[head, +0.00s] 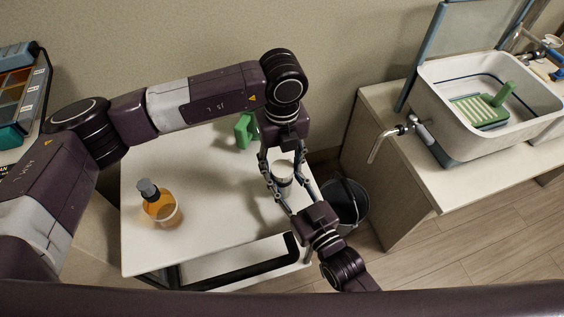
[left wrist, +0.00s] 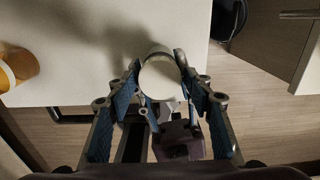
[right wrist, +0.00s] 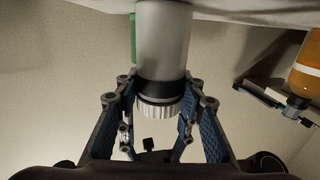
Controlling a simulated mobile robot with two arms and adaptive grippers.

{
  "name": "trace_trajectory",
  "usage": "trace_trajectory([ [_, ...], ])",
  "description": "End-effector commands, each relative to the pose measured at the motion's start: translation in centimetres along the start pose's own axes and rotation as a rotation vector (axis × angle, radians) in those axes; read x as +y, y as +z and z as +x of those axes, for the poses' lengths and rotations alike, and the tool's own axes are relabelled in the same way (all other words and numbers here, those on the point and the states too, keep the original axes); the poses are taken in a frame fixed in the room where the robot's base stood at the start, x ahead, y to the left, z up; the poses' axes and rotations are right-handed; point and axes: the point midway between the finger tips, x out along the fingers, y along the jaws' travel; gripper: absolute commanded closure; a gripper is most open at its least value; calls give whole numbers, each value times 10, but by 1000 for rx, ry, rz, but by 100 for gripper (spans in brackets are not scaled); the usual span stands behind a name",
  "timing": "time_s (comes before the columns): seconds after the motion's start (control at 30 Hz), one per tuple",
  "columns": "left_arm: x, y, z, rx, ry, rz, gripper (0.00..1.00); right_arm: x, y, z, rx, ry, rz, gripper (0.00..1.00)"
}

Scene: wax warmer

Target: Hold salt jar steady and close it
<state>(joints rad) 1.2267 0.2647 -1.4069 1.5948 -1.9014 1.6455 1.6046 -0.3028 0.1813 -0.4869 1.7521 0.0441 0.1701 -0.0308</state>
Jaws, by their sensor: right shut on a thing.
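The salt jar (head: 282,182) stands upright near the right edge of the white table, between my two grippers. The right wrist view, which is upside down, shows its pale body (right wrist: 162,45), a black band and a white ribbed lid (right wrist: 158,110) on its top. My right gripper (head: 295,214) comes in from the front and is shut on the jar near its upper part. My left gripper (head: 277,160) points down from above, its fingers apart on either side of the lid. The lid's round white top (left wrist: 160,80) lies between those fingers; contact is unclear.
An amber bottle with a dark cap (head: 158,204) stands on the left of the table (head: 215,215). A green object (head: 244,130) is at the back. A dark bucket (head: 346,205) stands on the floor to the right, beside a sink counter (head: 392,170).

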Motion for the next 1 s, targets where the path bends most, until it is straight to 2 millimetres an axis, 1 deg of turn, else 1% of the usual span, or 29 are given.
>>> trace_trajectory([
  [0.03,0,0,0,0,0,0,61,0,0,0,0,0,0,100],
  [0.3,0,0,0,0,0,0,89,0,0,0,0,0,0,100],
  [0.43,0,0,-1,-1,0,43,90,0,0,0,0,0,0,100],
  [0.6,0,0,0,-1,-1,217,90,0,0,0,0,0,0,100],
  [0.7,0,0,0,-1,0,276,90,0,0,0,0,0,0,100],
  [0.97,0,0,0,0,0,285,90,0,0,0,0,0,0,100],
  [1.0,0,0,0,0,0,285,58,0,0,0,0,0,0,100],
])
